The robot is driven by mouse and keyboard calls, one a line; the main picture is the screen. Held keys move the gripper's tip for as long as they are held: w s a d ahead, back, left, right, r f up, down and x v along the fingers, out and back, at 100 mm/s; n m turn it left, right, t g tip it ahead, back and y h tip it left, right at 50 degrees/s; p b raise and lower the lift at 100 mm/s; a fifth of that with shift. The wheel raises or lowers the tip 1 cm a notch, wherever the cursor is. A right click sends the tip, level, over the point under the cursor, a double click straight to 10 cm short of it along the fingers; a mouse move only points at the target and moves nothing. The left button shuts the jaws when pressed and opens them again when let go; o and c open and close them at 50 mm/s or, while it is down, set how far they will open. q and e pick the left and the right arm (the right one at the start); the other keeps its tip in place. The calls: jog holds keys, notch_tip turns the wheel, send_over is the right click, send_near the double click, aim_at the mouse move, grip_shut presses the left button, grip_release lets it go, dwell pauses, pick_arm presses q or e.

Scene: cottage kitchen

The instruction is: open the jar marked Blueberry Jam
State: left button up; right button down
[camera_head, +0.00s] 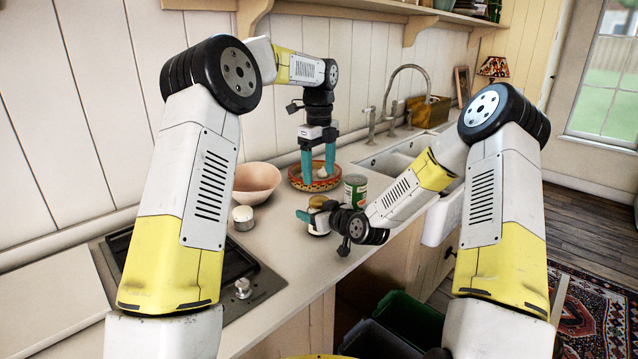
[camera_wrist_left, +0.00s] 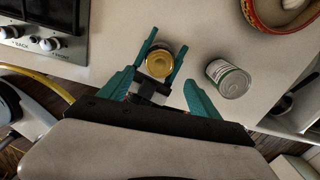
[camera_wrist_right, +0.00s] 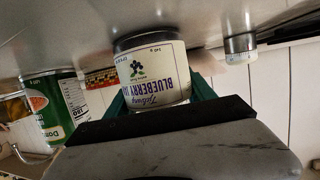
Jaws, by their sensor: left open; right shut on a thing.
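The jar marked Blueberry Jam (camera_wrist_right: 152,80) shows in the right wrist view, its label upside down in the picture. It stands upright on the counter. My right gripper (camera_wrist_right: 160,100) is shut around its sides; in the head view that gripper (camera_head: 312,216) is low at the counter's front edge. From above, the left wrist view shows the jar's round gold lid (camera_wrist_left: 159,64) on top, between the right gripper's teal fingers. My left gripper (camera_head: 319,175) is open and empty, pointing down above and behind the jar in the head view. Its fingers (camera_wrist_left: 160,85) frame the lid from above, apart from it.
A green-labelled can (camera_head: 355,190) stands just right of the jar. A hob (camera_head: 262,284) is front left, a sink (camera_head: 398,160) right.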

aim_at(319, 200)
pick_arm(q)
jog(key=m, duration=0.9)
jog(key=shift+m, duration=0.3)
jog(key=shift+f, duration=4)
